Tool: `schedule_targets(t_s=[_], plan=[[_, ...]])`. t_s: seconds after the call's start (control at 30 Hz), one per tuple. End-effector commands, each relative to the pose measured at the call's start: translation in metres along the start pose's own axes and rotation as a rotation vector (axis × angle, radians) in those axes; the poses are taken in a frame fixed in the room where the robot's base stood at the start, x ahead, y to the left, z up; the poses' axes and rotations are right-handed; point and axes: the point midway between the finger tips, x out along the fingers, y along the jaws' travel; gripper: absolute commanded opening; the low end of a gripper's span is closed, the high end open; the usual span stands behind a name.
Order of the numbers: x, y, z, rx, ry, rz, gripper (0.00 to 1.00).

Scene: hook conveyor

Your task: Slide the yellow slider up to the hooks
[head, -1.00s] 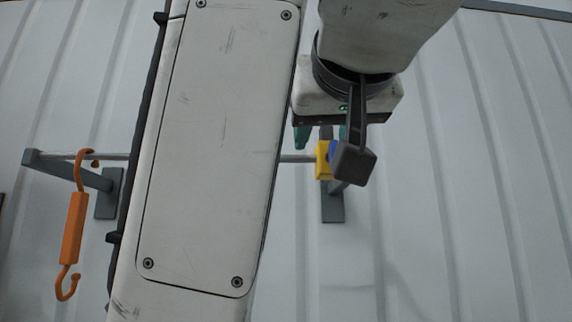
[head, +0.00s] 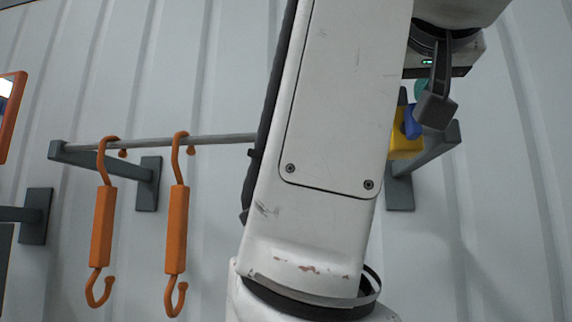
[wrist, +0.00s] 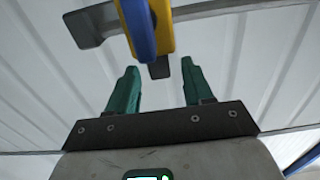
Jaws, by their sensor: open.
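The yellow slider (head: 401,145) with its blue part (head: 412,124) sits at the right end of the rail, by the right wall bracket, partly hidden by my arm. In the wrist view the yellow slider (wrist: 165,30) and blue part (wrist: 138,28) show just beyond the fingertips, in line with the gap. My gripper (wrist: 159,67) is open and empty, its green fingers apart. In the head view only a bit of a green finger (head: 420,90) shows, just above the slider. Two orange hooks, one at left (head: 102,228) and one nearer my arm (head: 177,230), hang on the rail.
The grey rail (head: 222,139) runs between the left bracket (head: 147,184) and right bracket (head: 433,147) on a ribbed white wall. My arm hides its middle. Another bracket (head: 36,216) and an orange-framed object (head: 10,112) stand at far left.

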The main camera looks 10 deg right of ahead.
Motion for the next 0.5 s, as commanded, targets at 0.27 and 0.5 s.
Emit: schedule_targets(t_s=[0.27, 0.5], plan=[[0.028, 0.0, -0.001, 0.0, 0.0, 0.001, 0.51], [0.031, 0.0, 0.0, 0.0, 0.001, 0.0, 0.51]])
